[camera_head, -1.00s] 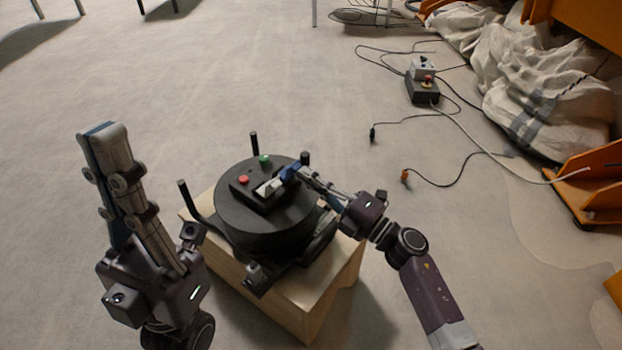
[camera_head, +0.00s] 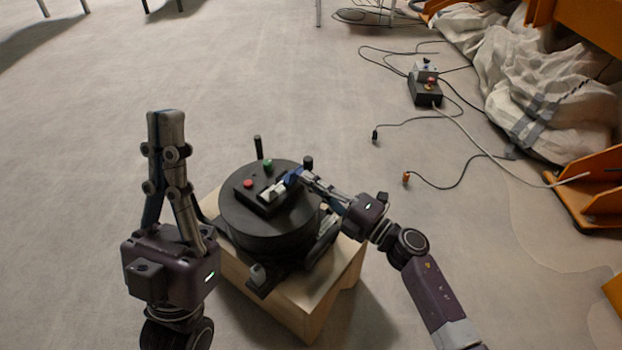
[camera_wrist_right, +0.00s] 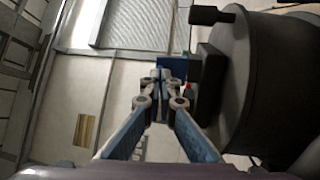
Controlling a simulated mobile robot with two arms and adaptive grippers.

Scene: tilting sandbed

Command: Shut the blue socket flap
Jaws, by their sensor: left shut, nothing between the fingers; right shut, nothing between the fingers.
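The blue socket flap (camera_head: 292,177) is at the right end of a small black box (camera_head: 258,200) on top of a round black drum. My right gripper (camera_head: 304,179) is shut and empty, its tips at or right beside the flap; I cannot tell whether they touch. In the right wrist view, the blue flap (camera_wrist_right: 182,66) shows just past the shut fingertips (camera_wrist_right: 160,76), beside the box. The flap's exact angle is partly hidden by the fingers. My left gripper (camera_head: 166,116) is shut and empty, pointing up, left of the drum.
The box carries a red button (camera_head: 248,184), a green button (camera_head: 267,164) and a pale grey part (camera_head: 276,191). The drum (camera_head: 255,233) sits on a wooden block (camera_head: 300,306), with black posts around it. Cables and a control box (camera_head: 425,91) lie on the floor behind right.

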